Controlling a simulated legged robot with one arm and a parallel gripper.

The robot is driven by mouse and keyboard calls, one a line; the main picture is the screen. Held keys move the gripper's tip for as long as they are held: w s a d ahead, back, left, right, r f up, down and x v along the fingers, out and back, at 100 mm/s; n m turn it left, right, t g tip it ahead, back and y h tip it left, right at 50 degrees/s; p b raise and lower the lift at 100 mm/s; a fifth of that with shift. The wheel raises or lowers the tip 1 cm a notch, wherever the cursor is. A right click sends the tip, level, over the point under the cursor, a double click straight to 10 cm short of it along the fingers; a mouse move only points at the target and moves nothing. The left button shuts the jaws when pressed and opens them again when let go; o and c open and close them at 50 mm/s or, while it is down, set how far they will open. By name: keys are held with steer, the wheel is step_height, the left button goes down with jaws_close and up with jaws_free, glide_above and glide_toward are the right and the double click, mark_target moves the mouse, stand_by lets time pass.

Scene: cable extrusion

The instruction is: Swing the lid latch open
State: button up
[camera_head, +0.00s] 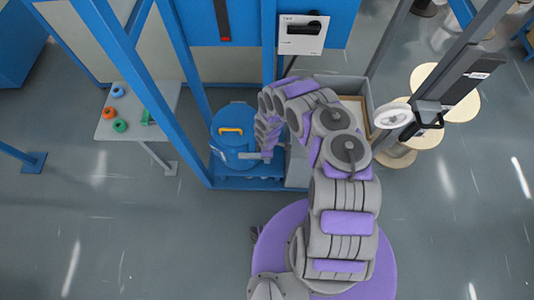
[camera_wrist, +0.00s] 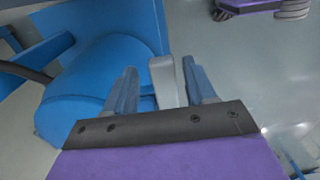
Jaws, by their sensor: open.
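The blue drum (camera_head: 224,148) stands on a blue base inside the frame, with a yellow handle (camera_head: 231,129) on its lid. The drum's curved blue side (camera_wrist: 95,85) fills the left of the wrist view. A grey bar, apparently the lid latch (camera_wrist: 163,78), shows between the two fingers of my gripper (camera_wrist: 160,66). The fingers are apart, with gaps on both sides of the bar; contact is not clear. In the head view my gripper (camera_head: 266,154) is at the drum's right side, partly hidden by my wrist, beside a small grey bar.
Blue frame posts (camera_head: 190,85) stand close around the drum. A grey bin (camera_head: 357,92) is behind my arm. A side table (camera_head: 137,108) with coloured rings stands at left. Wooden-topped spools (camera_head: 455,88) stand at right. The floor in front is clear.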

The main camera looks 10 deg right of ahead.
steer(key=shift+r, duration=0.1)
step_height(320, 180, up, 17)
steer(key=p, duration=1)
